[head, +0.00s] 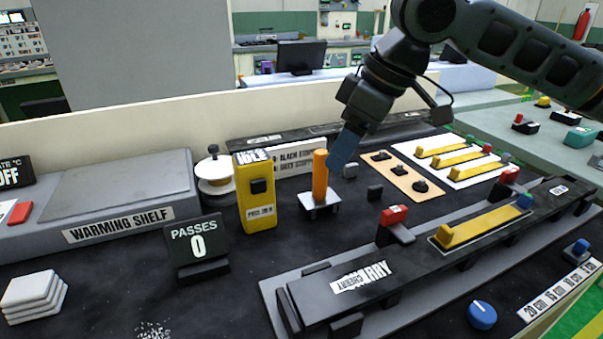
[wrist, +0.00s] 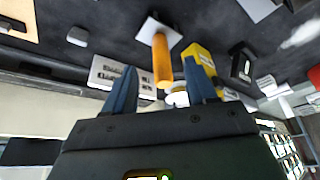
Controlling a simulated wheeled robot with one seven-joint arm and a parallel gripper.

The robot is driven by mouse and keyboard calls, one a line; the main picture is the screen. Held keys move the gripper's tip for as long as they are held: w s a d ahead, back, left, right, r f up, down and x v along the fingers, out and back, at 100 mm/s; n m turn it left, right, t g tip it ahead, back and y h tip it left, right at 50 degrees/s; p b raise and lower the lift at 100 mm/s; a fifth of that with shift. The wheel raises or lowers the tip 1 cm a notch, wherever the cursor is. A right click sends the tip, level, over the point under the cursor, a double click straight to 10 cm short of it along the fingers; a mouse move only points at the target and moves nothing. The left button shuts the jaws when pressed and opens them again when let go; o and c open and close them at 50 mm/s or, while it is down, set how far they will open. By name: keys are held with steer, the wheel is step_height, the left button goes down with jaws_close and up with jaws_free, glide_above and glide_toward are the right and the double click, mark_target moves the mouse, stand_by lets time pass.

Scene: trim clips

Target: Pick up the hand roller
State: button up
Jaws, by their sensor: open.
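The hand roller (head: 320,175) appears to be the upright orange handle standing in a small white holder (head: 312,207) on the dark worktop. My gripper (head: 347,148) is just right of its upper part in the head view, with the blue fingers tilted down toward it. In the wrist view the orange handle (wrist: 161,60) shows in the gap between the two open blue fingers (wrist: 162,80), with its end toward the gripper. I see no contact. I cannot tell whether the handle is fully between the fingertips. The roller's lower end is hidden.
A yellow box (head: 256,205) marked IDLE stands close left of the handle, with a white spool (head: 214,178) beyond it. A tan board with black knobs (head: 397,172) lies to the right. A long black clip fixture (head: 420,262) fills the front right.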

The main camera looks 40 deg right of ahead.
mark_target(320, 178)
steer(key=x, duration=0.8)
steer(key=shift+w+a+r+b, duration=0.15)
steer(key=shift+w+b, duration=0.25)
jaws_close()
